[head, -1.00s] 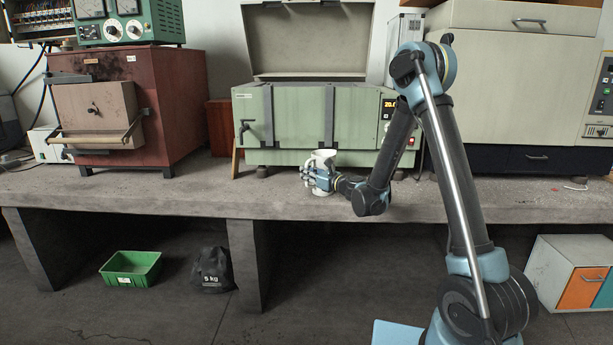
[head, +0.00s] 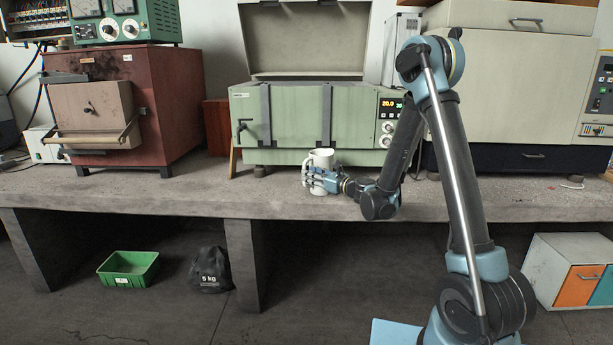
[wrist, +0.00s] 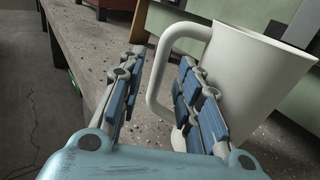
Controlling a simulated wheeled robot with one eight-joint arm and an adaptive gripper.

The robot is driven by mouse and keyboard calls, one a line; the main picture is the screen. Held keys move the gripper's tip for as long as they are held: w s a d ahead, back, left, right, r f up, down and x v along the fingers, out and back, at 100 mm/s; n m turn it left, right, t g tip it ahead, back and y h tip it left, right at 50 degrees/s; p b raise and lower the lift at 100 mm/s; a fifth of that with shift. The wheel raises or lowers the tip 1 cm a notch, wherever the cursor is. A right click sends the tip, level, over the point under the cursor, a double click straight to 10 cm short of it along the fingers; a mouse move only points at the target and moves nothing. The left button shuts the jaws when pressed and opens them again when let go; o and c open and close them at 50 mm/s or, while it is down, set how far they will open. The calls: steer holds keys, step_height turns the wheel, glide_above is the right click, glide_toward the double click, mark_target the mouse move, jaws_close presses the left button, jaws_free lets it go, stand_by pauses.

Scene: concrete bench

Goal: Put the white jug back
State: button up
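The white jug (head: 321,158) stands upright on the concrete bench, in front of the green oven. In the wrist view the jug (wrist: 242,70) fills the right side, with its handle (wrist: 158,75) toward the left. My gripper (head: 312,180) is at the jug's lower front in the head view and hides part of it. In the wrist view the fingers of my gripper (wrist: 160,95) are spread apart, with the handle's outer bar between them. Clear space shows between the left finger and the handle. Whether the right finger touches the jug is unclear.
The green oven (head: 290,118) stands close behind the jug with its lid raised. A red-brown furnace (head: 178,105) is at the left and a large beige unit (head: 500,80) at the right. The bench top (head: 200,190) is clear left of the jug. Its front edge is near.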

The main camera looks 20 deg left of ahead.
steer(key=v, duration=0.7)
steer(key=shift+s+d, duration=0.1)
steer(key=shift+d, duration=0.15)
steer(key=s+d+r+n+g+h, duration=0.1)
steer(key=s+d+n+h, duration=0.2)
steer(key=s+d+n, duration=0.35)
steer(key=s+d+r+n+g+h, duration=0.1)
steer(key=s+d+r+n+h, duration=0.2)
steer(key=d+n, duration=0.5)
steer(key=s+d+f+n+g+h, duration=0.1)
steer(key=s+d+f+n+h, duration=0.2)
steer(key=s+d, duration=0.5)
steer(key=s+d+f+n+g+h, duration=0.1)
steer(key=s+d+f+n+h, duration=0.1)
steer(key=s+d, duration=0.6)
steer(key=s+d+f+n+g+h, duration=0.1)
steer(key=s+d+f+n+h, duration=0.2)
steer(key=s+d, duration=0.4)
steer(key=d+f+h, duration=0.1)
steer(key=d+h, duration=0.1)
steer(key=d, duration=0.3)
steer(key=shift+s+f+n, duration=0.2)
steer(key=shift+s+n, duration=0.15)
steer(key=shift+s, duration=0.05)
